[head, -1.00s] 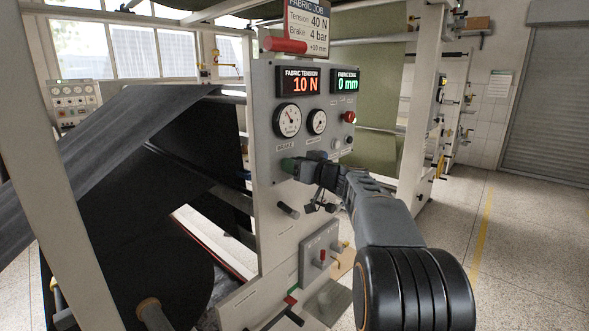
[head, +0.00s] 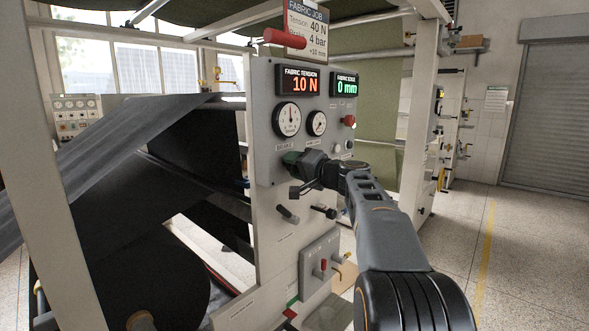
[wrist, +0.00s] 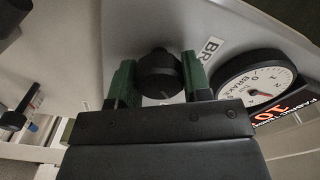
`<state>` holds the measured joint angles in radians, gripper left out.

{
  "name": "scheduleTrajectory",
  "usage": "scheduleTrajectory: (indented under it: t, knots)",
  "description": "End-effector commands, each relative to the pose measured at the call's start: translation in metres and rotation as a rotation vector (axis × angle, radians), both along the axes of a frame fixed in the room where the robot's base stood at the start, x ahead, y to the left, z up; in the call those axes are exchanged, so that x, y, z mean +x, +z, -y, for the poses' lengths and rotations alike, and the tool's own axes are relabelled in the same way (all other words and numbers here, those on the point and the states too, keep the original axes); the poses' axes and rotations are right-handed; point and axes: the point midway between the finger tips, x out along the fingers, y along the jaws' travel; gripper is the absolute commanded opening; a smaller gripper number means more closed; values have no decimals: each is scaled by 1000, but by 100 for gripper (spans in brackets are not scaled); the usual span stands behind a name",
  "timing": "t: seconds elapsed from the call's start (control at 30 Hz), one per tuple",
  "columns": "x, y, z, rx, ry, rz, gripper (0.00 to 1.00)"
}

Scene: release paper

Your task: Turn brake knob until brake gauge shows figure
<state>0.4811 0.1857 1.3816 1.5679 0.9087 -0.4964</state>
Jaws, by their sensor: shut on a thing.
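The dark round brake knob (wrist: 158,72) sits on the grey control panel (head: 262,100). My gripper (wrist: 158,80) is shut on it, with a green fingertip on each side. In the head view my gripper (head: 294,160) is at the panel's lower left and hides the knob. The brake gauge (head: 287,119) is a white dial just above it, its needle about straight up. It also shows in the wrist view (wrist: 256,82), with a red needle; its exact figure is too small to read. The job sign (head: 306,28) reads tension 40 N and brake 4 bar.
The fabric tension display (head: 299,80) reads 10 N and the green display (head: 345,87) reads 0 mm. A second gauge (head: 316,123) and a red button (head: 348,120) are on the panel. Black handles (head: 323,212) and a lower valve plate (head: 319,264) are below my gripper.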

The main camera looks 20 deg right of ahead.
Motion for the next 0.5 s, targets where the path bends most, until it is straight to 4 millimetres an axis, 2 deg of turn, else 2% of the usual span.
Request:
scheduleTrajectory:
  t: [0.5]
  knots:
    - [0,0,0,410,2,-188,20]
